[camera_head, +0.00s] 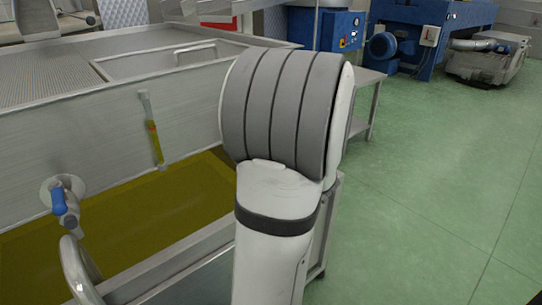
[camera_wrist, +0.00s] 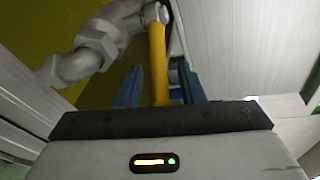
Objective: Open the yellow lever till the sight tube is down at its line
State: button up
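The yellow lever (camera_wrist: 158,62) shows in the wrist view, fixed at its top end to a grey metal valve and pipe (camera_wrist: 98,45). My gripper (camera_wrist: 160,88) has its two blue fingers on either side of the lever, with a gap on each side; it is open. In the head view my arm hides the gripper and the yellow lever. The sight tube (camera_head: 154,143) stands slightly tilted on the steel tank wall (camera_head: 200,110). Yellow liquid fills its lower part. A small red mark is near the liquid's top; I cannot tell the exact gap.
A blue-handled tap (camera_head: 60,201) is on the tank wall at left. A trough of yellow-green oil (camera_head: 185,195) lies below, with a steel rim (camera_head: 165,262) in front. A blue machine (camera_head: 335,30) stands behind. The green floor (camera_head: 440,160) at right is clear.

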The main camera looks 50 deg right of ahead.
jog(key=p+v, duration=0.1)
jog(key=v, duration=0.6)
jog(key=shift+s+a, duration=0.15)
jog(key=shift+s, duration=0.2)
jog(key=shift+r, duration=0.1)
